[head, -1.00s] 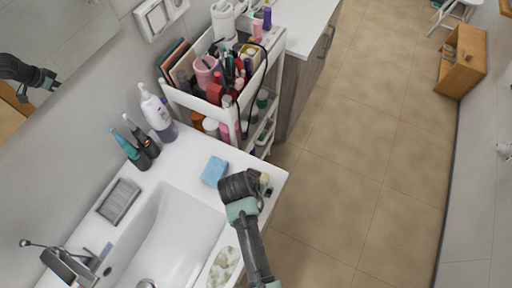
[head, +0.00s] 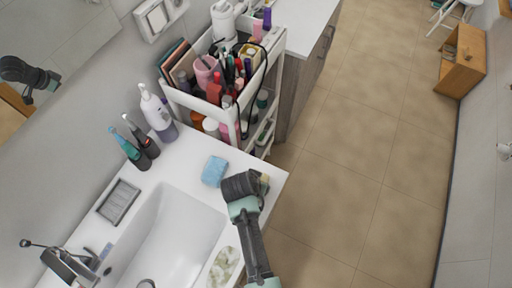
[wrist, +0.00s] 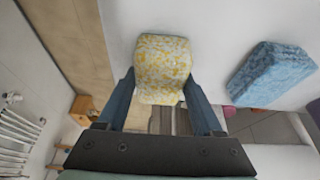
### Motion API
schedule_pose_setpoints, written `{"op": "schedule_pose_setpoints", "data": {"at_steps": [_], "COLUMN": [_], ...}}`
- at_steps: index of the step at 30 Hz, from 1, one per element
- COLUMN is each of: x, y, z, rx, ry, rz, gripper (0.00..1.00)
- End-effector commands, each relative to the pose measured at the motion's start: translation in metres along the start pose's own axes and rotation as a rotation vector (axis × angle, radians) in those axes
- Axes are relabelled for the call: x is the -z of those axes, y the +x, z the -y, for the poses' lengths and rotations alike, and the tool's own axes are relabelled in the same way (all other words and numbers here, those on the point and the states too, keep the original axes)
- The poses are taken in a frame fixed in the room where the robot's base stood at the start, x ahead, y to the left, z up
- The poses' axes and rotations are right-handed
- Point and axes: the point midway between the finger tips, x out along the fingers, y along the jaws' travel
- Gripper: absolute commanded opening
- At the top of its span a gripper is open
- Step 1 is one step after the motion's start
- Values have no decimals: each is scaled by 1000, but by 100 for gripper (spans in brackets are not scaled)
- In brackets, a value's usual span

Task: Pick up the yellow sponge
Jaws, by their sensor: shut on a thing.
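The yellow sponge (wrist: 162,68), speckled yellow and white, sits between the two fingers of my gripper (wrist: 160,92) in the wrist view. Both fingers press its sides, so my gripper is shut on it. In the head view, only a small part of the yellow sponge (head: 264,180) shows past my gripper (head: 258,182), near the right corner of the white counter. I cannot tell whether the sponge touches the counter.
A blue sponge (head: 214,171) lies on the counter (head: 190,155) just left of my gripper. The sink (head: 170,235) is lower left. A soap bottle (head: 158,115) and toothbrushes stand by the wall. A loaded cart (head: 245,125) stands behind. Open floor lies right.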

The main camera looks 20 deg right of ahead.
Motion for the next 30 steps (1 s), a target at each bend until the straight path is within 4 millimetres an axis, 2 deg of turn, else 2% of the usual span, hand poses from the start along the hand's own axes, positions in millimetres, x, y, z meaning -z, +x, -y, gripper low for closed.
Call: {"op": "schedule_pose_setpoints", "data": {"at_steps": [11, 17, 24, 30], "x": [4, 15, 30, 38], "y": [-8, -33, -72, -90], "z": [0, 0, 0, 0], "rx": [1, 2, 3, 1], "ry": [1, 3, 2, 2], "rz": [-2, -3, -3, -1], "gripper": [14, 14, 14, 14]}}
